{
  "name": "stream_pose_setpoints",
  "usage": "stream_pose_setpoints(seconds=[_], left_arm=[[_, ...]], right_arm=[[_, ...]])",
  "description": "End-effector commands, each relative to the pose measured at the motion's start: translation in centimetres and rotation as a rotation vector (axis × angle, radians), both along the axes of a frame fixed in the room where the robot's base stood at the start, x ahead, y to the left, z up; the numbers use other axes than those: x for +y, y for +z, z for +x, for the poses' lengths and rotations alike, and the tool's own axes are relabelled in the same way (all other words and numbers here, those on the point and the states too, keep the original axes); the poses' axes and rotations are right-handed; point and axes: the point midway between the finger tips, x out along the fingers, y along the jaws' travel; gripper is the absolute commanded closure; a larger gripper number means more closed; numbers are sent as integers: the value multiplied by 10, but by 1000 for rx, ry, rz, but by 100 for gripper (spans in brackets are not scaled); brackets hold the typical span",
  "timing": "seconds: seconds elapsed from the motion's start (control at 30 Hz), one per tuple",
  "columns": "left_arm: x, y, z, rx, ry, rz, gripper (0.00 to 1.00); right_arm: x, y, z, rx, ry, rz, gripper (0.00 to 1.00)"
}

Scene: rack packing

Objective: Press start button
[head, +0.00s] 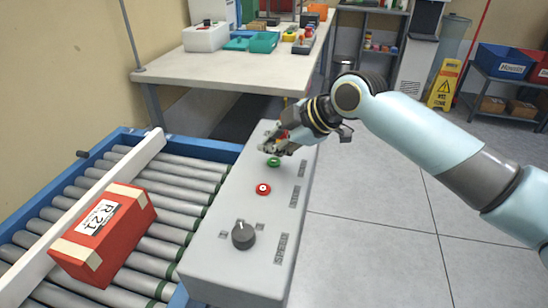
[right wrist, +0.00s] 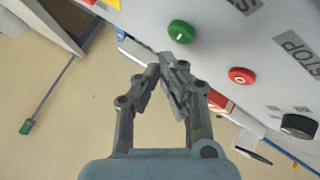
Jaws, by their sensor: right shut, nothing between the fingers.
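A grey control panel (head: 225,225) stands beside the roller conveyor. On it are a green button (head: 274,162), a red button (head: 263,189) and a black speed knob (head: 243,235). In the right wrist view the green button (right wrist: 181,31) lies just beyond the fingertips, and the red button (right wrist: 241,76) is to its right. My right gripper (head: 266,148) is shut and empty over the far end of the panel, close to the green button. In the right wrist view its fingertips (right wrist: 168,66) appear apart from the green button. My left gripper is not in view.
A red box (head: 103,235) labelled R21 lies on the conveyor rollers (head: 180,185) against a white bar (head: 85,215). A white table (head: 215,68) with bins stands behind. A yellow warning sign (head: 443,85) and a rack stand at right. The floor right of the panel is clear.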

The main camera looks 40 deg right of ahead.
Motion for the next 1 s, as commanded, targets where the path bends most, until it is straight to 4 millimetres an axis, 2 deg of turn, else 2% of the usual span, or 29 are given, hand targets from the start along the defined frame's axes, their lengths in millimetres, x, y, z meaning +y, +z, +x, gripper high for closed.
stream_pose_setpoints(seconds=[0.1,0.4,1.0], left_arm=[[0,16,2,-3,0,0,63],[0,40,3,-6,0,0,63],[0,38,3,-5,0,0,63]], right_arm=[[0,17,0,-2,1,0,100],[0,44,0,-2,1,0,100],[0,42,0,0,0,0,100]])
